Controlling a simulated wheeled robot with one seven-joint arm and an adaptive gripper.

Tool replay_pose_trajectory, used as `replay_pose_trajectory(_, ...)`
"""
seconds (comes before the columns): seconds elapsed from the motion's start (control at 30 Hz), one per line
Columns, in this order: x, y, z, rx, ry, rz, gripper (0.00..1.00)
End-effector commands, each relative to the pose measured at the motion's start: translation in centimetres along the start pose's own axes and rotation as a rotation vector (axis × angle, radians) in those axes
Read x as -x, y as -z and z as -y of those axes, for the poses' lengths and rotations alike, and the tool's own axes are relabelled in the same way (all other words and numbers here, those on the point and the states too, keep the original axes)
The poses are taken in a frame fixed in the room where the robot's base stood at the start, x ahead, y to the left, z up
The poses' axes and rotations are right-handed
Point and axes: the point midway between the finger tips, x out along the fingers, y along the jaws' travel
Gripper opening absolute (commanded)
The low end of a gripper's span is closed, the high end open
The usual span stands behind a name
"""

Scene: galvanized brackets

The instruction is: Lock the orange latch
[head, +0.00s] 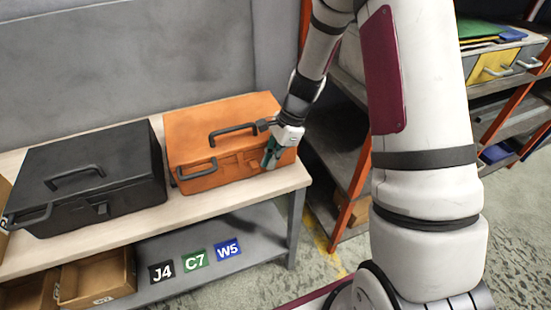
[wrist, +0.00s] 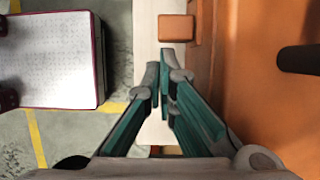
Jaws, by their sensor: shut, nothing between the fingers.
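The orange toolbox (head: 205,122) stands on the bench with its lid down. Its latch seems to be an orange piece on the front (head: 228,163); the same colour makes its exact position hard to tell. My gripper (head: 268,164) is at the right part of the toolbox's front, with teal fingers pointing down. In the wrist view the fingers (wrist: 160,84) are shut and empty beside the orange wall (wrist: 240,90). An orange block (wrist: 177,28), possibly the latch, stands out beyond the fingertips, apart from them.
A black toolbox (head: 82,168) stands left on the wooden bench (head: 210,205). The orange box carries a dark top handle (head: 232,130) and a dark front handle (head: 196,171). Cardboard bins (head: 97,278) sit below. Shelving (head: 340,130) stands right of the bench.

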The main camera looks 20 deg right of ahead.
Motion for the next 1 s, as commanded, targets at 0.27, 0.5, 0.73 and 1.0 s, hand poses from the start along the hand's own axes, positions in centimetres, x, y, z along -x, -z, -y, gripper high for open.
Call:
replay_pose_trajectory(0.27, -0.2, -0.7, 0.0, 0.003, -0.002, 0.001, 0.0)
replay_pose_trajectory(0.5, -1.4, -3.7, 0.0, 0.002, -0.001, 0.0, 0.0)
replay_pose_trajectory(0.73, -1.5, -3.8, 0.0, 0.0, -0.001, 0.001, 0.0)
replay_pose_trajectory(1.0, -1.2, -2.9, 0.1, 0.0, 0.0, 0.0, 0.0)
